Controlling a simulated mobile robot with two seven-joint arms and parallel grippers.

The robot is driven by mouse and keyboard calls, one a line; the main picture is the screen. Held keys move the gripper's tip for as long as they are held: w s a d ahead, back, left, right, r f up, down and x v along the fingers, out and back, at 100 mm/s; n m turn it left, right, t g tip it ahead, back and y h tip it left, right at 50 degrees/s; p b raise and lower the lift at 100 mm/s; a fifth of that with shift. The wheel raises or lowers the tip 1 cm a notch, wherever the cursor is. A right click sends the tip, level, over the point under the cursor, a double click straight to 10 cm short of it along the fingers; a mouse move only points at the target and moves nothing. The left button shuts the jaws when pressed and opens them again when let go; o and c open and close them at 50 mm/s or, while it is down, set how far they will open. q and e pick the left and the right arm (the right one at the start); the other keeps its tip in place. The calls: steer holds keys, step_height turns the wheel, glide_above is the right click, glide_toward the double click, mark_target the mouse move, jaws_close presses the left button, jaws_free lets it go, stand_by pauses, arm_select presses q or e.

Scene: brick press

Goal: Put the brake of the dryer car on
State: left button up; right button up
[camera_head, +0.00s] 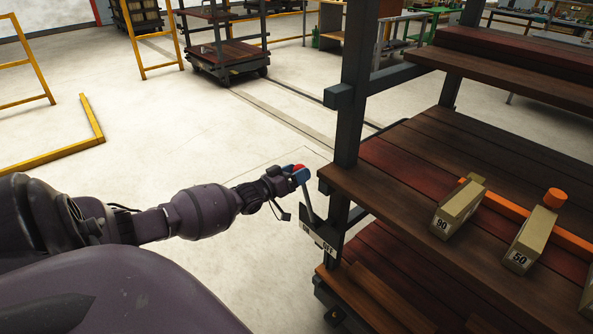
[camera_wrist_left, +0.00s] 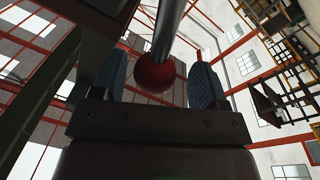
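The dryer car (camera_head: 345,181) is the dark-framed cart with wooden shelves at the right of the head view. Its brake lever (camera_head: 308,207) is a grey bar with a red knob (camera_head: 299,168), rising from a small labelled plate (camera_head: 320,243) at the car's near left corner. The lever's top leans left in the picture. My left gripper (camera_head: 297,174) is at the knob. In the left wrist view the red knob (camera_wrist_left: 155,73) sits between the two blue fingers (camera_wrist_left: 157,86), with a visible gap on each side, so the gripper is open around it. My right gripper is not in view.
Boxes marked 90 (camera_head: 458,207) and 50 (camera_head: 530,240) lie on the car's shelf by an orange bar (camera_head: 510,208). Another cart (camera_head: 228,54) stands farther back. Yellow rails (camera_head: 95,120) are at left. The floor between is clear.

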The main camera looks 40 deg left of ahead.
arm_select(q)
steer(key=s+a+p, duration=0.1)
steer(key=s, duration=0.9)
steer(key=shift+s+a+f, duration=0.3)
steer(key=shift+s+f, duration=0.05)
stand_by(0.3)
